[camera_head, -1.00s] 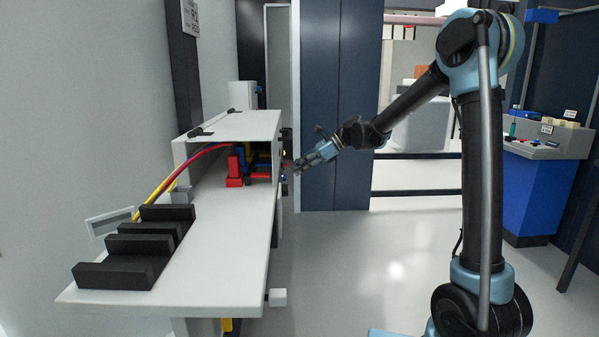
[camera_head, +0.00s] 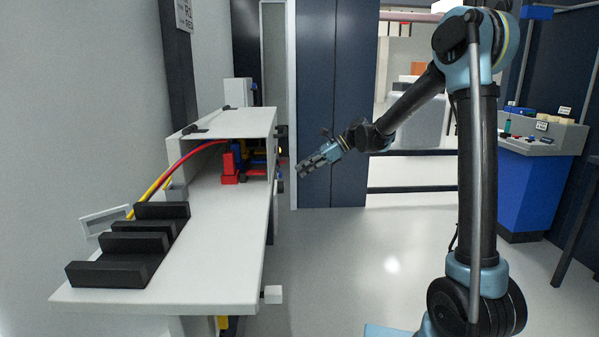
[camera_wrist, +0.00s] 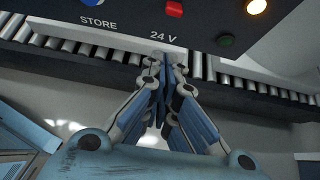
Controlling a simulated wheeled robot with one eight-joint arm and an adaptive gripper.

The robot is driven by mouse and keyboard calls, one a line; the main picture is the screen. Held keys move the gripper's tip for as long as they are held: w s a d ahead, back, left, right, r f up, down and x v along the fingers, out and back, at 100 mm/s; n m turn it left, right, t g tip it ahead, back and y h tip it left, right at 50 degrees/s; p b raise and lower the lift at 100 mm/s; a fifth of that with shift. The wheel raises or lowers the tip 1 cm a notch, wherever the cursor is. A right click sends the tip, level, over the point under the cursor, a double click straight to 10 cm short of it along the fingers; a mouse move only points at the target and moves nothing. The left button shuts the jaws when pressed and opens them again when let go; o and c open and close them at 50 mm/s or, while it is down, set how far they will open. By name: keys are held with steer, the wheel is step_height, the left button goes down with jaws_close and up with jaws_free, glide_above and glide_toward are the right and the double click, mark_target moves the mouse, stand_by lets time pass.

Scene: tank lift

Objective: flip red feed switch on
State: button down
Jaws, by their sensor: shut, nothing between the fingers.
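A red switch (camera_wrist: 174,8) sits on a dark panel (camera_wrist: 130,22) at the top of the wrist view, above the "24 V" label. Its top is partly cut off, and I cannot tell its position. My gripper (camera_wrist: 163,66) is shut and empty, its fingertips below the label and apart from the switch in the picture. In the head view my gripper (camera_head: 303,168) hangs just right of the grey housing (camera_head: 226,123), with a gap between them. The panel face is turned away from the head view, so the switch cannot be made out there.
A blue button (camera_wrist: 92,2) is above "STORE". A red block (camera_head: 229,168) and cables stand in the housing. The floor right of the bench (camera_head: 215,250) is clear.

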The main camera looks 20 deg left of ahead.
steer(key=a+r+v, duration=0.1)
steer(key=v, duration=0.6)
steer(key=shift+d+r, duration=0.3)
steer(key=shift+r, duration=0.05)
steer(key=shift+s, duration=0.1)
steer(key=s+d+f+n+t+h, duration=0.25)
steer(key=s+d, duration=0.45)
steer(key=d, duration=0.4)
steer(key=s+d+f+n+t+h, duration=0.2)
steer(key=s+d+f+n, duration=0.3)
steer(key=d, duration=0.7)
steer(key=s+d+f+n+h, duration=0.3)
steer(key=s+d+f, duration=0.3)
steer(key=s+d, duration=0.3)
steer(key=s+d+f+n+t+h, duration=0.1)
steer(key=s+d+f+n+h, duration=0.2)
steer(key=s+d+f, duration=0.3)
steer(key=s+d+n, duration=0.1)
steer(key=s+d, duration=0.1)
steer(key=d, duration=0.2)
steer(key=shift+s, duration=0.4)
steer(key=shift+a+t, duration=0.15)
steer(key=shift+t, duration=0.1)
